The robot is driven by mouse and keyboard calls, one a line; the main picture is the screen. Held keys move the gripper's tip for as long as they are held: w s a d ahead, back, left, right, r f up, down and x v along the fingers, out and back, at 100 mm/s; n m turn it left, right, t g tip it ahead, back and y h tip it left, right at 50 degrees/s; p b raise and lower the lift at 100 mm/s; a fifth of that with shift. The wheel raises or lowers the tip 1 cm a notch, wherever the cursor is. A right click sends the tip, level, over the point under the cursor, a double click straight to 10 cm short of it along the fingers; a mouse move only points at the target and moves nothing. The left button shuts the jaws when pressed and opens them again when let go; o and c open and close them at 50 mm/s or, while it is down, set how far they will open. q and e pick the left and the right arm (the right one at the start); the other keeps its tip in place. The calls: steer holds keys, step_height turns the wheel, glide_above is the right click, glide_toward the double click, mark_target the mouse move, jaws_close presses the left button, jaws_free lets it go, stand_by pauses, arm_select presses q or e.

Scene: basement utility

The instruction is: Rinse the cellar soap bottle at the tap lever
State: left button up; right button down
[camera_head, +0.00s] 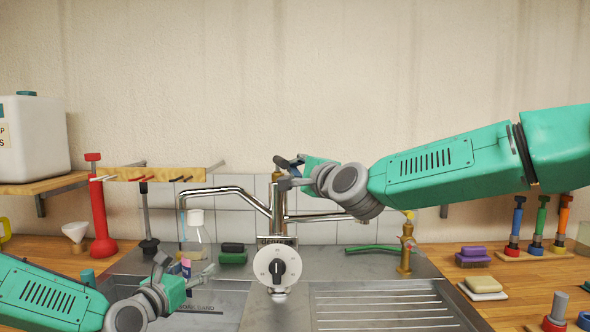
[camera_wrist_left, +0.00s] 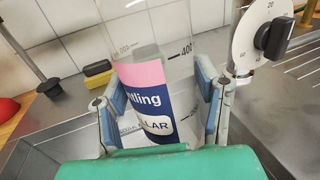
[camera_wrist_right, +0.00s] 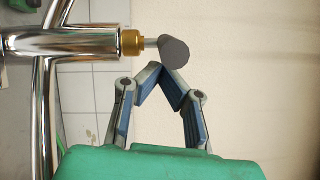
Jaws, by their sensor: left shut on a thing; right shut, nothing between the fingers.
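The soap bottle (camera_wrist_left: 155,85) is clear, with measuring marks and a pink and navy label. In the head view the bottle (camera_head: 196,238) stands upright with a white top, close to the left spout of the tap. My left gripper (camera_head: 184,270) is shut on its lower part, one finger on each side. The chrome tap (camera_head: 277,212) stands behind the sink. Its lever has a brass collar (camera_wrist_right: 131,42) and a dark grey knob (camera_wrist_right: 174,50). My right gripper (camera_wrist_right: 164,70) is shut and empty, its fingertips by the knob; I cannot tell whether they touch.
A white dial (camera_head: 277,267) stands in front of the tap. A red plunger (camera_head: 101,215) is at left, a brass fitting (camera_head: 406,247) at right. The ribbed drainboard (camera_head: 390,304) is clear.

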steer(key=shift+s, duration=0.1)
arm_select(q)
steer(key=shift+d, duration=0.1)
arm_select(e)
steer(key=a+m+h, duration=0.1)
steer(key=s+m+t+h, duration=0.1)
steer(key=h, duration=0.1)
steer(key=shift+a+h, duration=0.3)
steer(key=shift+a, duration=0.1)
steer(key=s+d+f, duration=0.1)
steer(key=s+d, duration=0.5)
steer(key=s, duration=0.3)
steer(key=shift+s+f, duration=0.2)
steer(key=shift+s, duration=0.15)
